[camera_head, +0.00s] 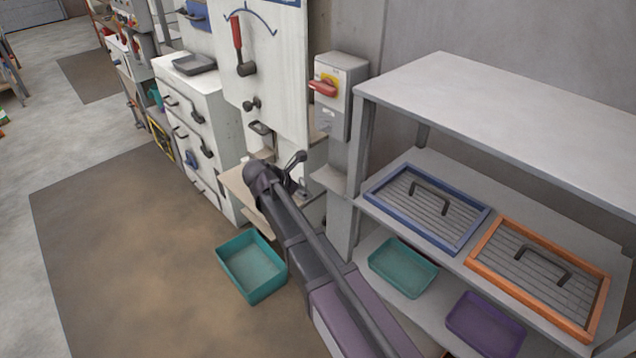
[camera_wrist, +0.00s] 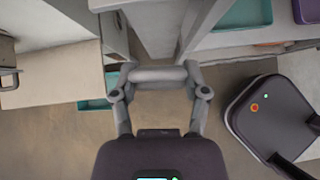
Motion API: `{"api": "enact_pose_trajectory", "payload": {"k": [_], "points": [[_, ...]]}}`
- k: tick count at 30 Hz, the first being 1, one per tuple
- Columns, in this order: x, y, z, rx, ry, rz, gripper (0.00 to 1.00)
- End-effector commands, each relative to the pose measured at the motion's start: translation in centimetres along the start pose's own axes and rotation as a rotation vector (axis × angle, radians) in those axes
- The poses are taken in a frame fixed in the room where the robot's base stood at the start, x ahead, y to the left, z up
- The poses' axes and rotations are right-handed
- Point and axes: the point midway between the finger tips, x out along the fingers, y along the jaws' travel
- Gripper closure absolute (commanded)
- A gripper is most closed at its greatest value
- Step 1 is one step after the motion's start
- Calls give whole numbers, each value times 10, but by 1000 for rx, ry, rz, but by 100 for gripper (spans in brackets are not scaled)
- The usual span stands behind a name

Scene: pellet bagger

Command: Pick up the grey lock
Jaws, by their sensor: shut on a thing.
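My gripper (camera_wrist: 158,78) shows in the wrist view with its two fingers on either side of a light grey rounded piece (camera_wrist: 158,73), which I take to be the grey lock. The fingers are shut on it, and it spans the gap between the fingertips. In the head view my gripper (camera_head: 290,178) is at the small beige ledge below the white panel, beside the grey post. My own arm and gripper hide most of the held piece there.
A white panel (camera_head: 268,75) with a red-handled lever stands behind my gripper. A grey switch box (camera_head: 342,95) with a red handle is to its right. A shelf (camera_head: 500,100) with framed trays fills the right. A teal bin (camera_head: 252,266) sits on the floor; the floor at left is clear.

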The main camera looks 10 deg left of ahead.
Motion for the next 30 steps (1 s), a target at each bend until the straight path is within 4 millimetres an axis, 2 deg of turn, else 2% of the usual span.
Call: {"api": "enact_pose_trajectory", "payload": {"k": [3, 10, 30], "points": [[-13, 0, -13, -2, -1, 2, 89], [-27, 0, -27, 0, -1, 0, 89], [-30, 0, -30, 0, 0, 0, 89]]}}
